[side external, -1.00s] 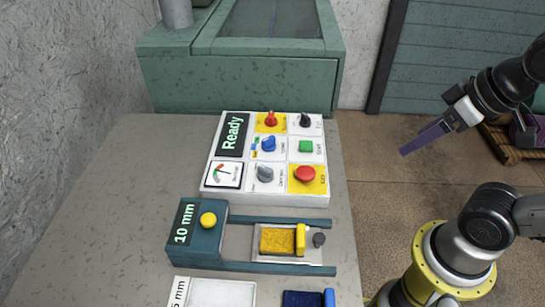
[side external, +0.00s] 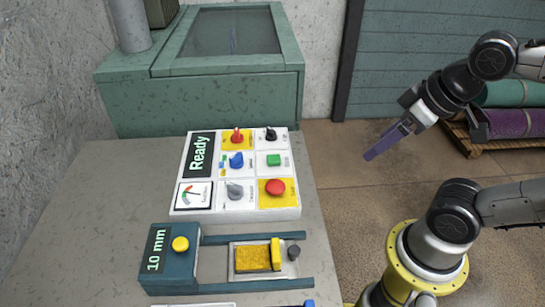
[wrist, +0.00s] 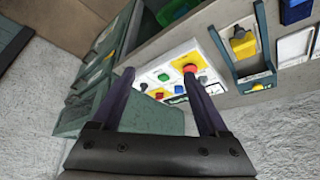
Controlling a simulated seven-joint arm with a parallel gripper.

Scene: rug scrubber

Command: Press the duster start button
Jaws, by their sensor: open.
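The white control panel (side external: 218,207) lies on the grey table, with a screen reading "Ready" (side external: 199,154). The small labels are too blurred to read. My gripper (side external: 370,155) is in the air to the right of the panel, beyond the table edge, its purple fingers pointing down-left. In the wrist view my gripper (wrist: 159,73) is open and empty. The panel shows between and beyond its fingers, with the green button (wrist: 163,77) between the fingertips; the right finger overlaps part of the panel.
A green machine with a glass lid (side external: 220,65) stands behind the panel. A teal slide fixture reading "10 mm" (side external: 160,262), with a yellow knob and yellow block, is in front. Rolled rugs (side external: 510,122) lie on a pallet at right. Air between gripper and panel looks clear.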

